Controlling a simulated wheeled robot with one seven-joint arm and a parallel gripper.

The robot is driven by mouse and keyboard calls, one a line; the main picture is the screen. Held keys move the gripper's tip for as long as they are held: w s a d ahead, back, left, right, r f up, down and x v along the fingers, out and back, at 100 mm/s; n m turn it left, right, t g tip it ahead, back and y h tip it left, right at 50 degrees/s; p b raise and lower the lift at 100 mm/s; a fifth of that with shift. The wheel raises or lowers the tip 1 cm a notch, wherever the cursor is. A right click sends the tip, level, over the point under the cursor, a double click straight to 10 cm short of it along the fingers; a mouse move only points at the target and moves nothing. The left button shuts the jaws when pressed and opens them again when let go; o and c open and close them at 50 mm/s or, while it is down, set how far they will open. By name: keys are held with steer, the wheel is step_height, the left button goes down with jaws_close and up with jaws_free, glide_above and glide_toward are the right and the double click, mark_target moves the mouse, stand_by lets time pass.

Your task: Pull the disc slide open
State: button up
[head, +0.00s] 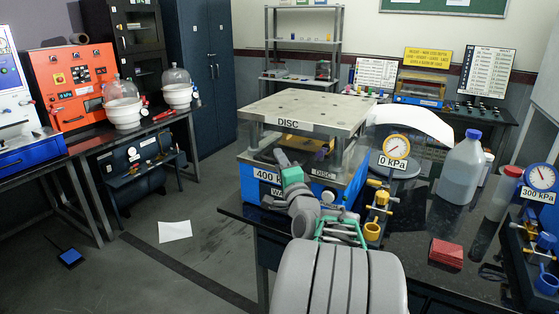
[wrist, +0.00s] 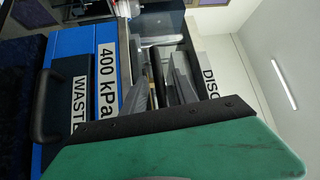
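The disc station has a pale top plate (head: 310,108) on posts, with a DISC label (head: 289,123) on its front edge. Its blue base (head: 253,187) carries 400 kPa and WASTE labels. The DISC label also shows sideways in the wrist view (wrist: 210,84). My gripper (head: 281,157) reaches in at the station's front, between the top plate and the base.
A dark handle (wrist: 45,103) sticks out of the blue base beside the WASTE label. Right of the station are a gauge reading 0 kPa (head: 396,147), brass valves (head: 380,200), a capped bottle (head: 462,170) and a red block (head: 446,254) on the dark bench.

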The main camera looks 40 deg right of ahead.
steer(key=shift+w+d, duration=0.1)
steer(key=shift+w, duration=0.25)
steer(key=shift+c, duration=0.2)
jaws_close()
stand_by(1.0)
